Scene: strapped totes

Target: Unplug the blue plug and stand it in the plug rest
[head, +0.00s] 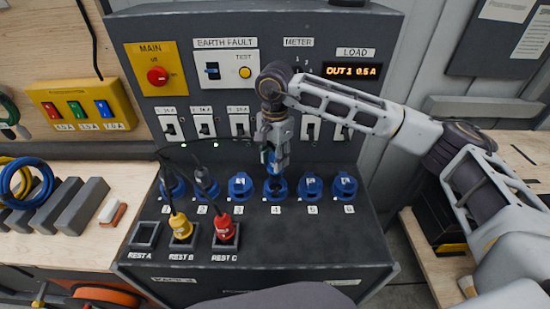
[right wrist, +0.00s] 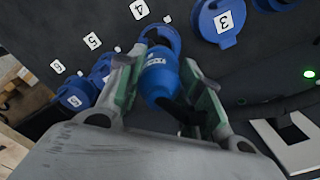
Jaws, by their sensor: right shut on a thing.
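The blue plug (right wrist: 158,78) is between the two fingers of my right gripper (right wrist: 158,85), which is shut on it. In the head view, my right gripper (head: 273,160) points down over socket 4 (head: 275,193), and a little blue of the plug shows between its fingers. The plug is at the socket's mouth; I cannot tell whether its tip is inside. Rest A (head: 145,235) is an empty square holder. Rest B (head: 182,241) holds a yellow plug (head: 180,224), and rest C (head: 225,243) holds a red plug (head: 224,226). My left gripper is not in view.
Other blue sockets flank socket 4, including socket 3 (head: 240,186) and socket 5 (head: 311,186). Dark cables rise from the yellow and red plugs. Breaker switches (head: 171,126) line the upright panel. The load display (head: 352,71) reads OUT1 0.5 A.

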